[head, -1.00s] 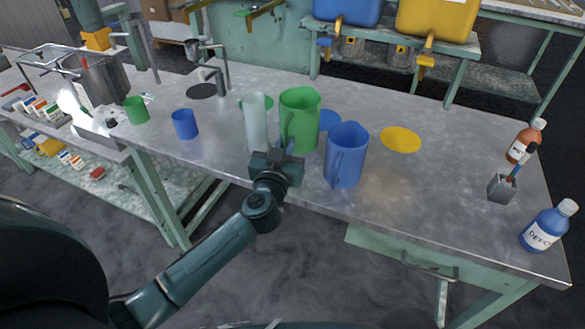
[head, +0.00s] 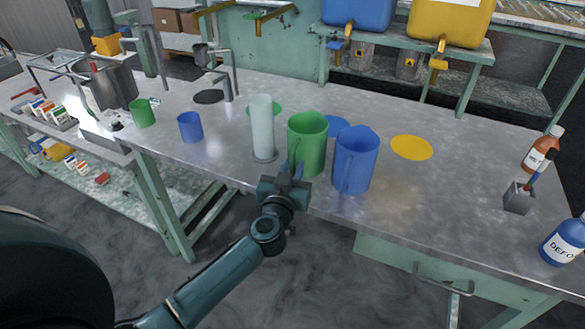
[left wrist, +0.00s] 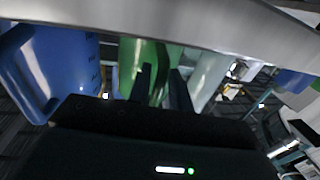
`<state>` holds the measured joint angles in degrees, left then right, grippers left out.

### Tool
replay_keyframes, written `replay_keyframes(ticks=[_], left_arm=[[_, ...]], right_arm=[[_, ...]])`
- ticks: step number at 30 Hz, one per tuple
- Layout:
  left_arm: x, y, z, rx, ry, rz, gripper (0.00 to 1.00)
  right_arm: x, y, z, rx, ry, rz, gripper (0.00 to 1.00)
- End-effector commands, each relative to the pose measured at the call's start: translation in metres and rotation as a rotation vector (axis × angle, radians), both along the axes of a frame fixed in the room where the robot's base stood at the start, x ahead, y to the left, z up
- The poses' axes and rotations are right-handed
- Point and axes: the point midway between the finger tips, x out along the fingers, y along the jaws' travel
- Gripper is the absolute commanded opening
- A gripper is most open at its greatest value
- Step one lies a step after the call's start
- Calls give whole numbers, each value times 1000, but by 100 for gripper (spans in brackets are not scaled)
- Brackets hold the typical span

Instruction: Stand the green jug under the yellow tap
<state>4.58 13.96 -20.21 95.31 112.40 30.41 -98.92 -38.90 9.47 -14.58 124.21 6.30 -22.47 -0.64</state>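The green jug (head: 308,145) stands upright near the front of the bench in the head view, left of the blue jug (head: 356,162). My left gripper (head: 292,174) is at its near side, low on the handle. In the left wrist view its two dark fingers (left wrist: 161,85) are on either side of a green strip of the jug (left wrist: 150,58), so it appears shut on the handle; the contact itself is hard to see. The yellow tap (head: 438,63) is on the yellow tank behind the bench. My right gripper is not in view.
A glass cylinder (head: 262,128) stands close left of the green jug. A yellow disc (head: 411,147) lies clear on the bench to the right. The blue tap (head: 335,52) is left of the yellow one. Bottles and a grey holder (head: 518,198) stand at the right.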

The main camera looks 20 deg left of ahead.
Motion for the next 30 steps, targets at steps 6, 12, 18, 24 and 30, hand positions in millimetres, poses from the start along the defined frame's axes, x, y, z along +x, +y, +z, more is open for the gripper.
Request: replay_keyframes(ticks=[6,12,18,24,30], left_arm=[[0,0,0,0,0,0,33],[0,0,2,0,0,0,33],[-25,-4,4,1,3,-1,33],[-69,-11,3,1,4,-1,33],[-103,-17,2,1,3,-1,33]], right_arm=[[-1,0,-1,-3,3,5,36],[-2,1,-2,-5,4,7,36],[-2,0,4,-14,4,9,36],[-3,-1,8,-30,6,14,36],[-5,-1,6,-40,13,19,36]])
